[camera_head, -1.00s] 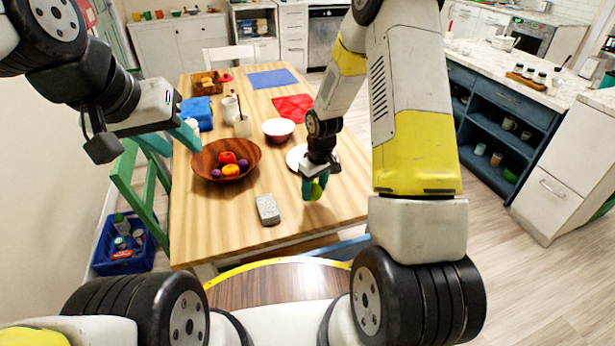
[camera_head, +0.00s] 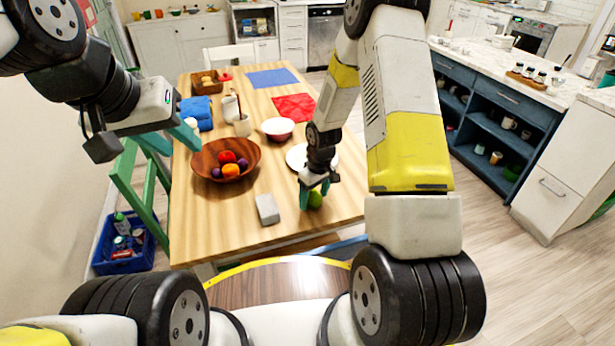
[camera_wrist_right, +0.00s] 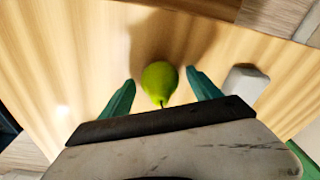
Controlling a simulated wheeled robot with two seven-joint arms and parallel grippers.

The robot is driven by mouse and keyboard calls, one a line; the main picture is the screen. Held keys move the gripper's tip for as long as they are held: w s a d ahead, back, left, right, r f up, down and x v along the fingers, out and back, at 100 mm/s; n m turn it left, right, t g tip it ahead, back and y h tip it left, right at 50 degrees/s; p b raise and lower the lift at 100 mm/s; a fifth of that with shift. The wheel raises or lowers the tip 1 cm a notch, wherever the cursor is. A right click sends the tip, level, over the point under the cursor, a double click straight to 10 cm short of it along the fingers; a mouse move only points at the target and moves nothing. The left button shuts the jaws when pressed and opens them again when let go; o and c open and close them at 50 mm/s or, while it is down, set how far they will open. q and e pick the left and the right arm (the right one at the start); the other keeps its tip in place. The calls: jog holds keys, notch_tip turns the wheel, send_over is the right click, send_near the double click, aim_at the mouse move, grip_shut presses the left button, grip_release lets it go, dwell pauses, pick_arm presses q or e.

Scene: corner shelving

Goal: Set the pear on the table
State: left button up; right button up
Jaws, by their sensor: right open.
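The green pear (camera_head: 315,199) rests on the wooden table (camera_head: 220,222), near its right front part. In the right wrist view the pear (camera_wrist_right: 160,82) lies between the two teal fingers, with a gap on each side. My right gripper (camera_head: 314,196) is open around the pear, pointing down; it also shows in the right wrist view (camera_wrist_right: 160,90). My left gripper (camera_head: 176,138) is at the table's left edge, away from the pear, with its teal fingers apart and nothing visible between them.
A wooden bowl of fruit (camera_head: 206,160) stands left of the pear. A grey block (camera_head: 267,209) lies nearby and also shows in the right wrist view (camera_wrist_right: 245,84). A white plate (camera_head: 297,156) is just behind my right gripper. A red-and-white bowl (camera_head: 278,128) stands further back.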

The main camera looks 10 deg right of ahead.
jog(key=shift+r, duration=0.15)
notch_tip(320, 180, up, 12)
jog(key=s, duration=0.1)
notch_tip(320, 180, up, 9)
jog(key=m+t, duration=0.1)
send_over(317, 197)
jog(key=s+d, duration=0.1)
jog(key=s, duration=0.2)
jog(key=s+r+m+t+y, duration=0.1)
jog(key=s+r+m+t, duration=0.3)
jog(key=s+r, duration=1.2)
jog(key=s+m, duration=0.1)
jog(key=s, duration=0.2)
jog(key=shift+s+d+r, duration=0.2)
jog(key=shift+d+r, duration=0.05)
jog(key=shift+r, duration=0.15)
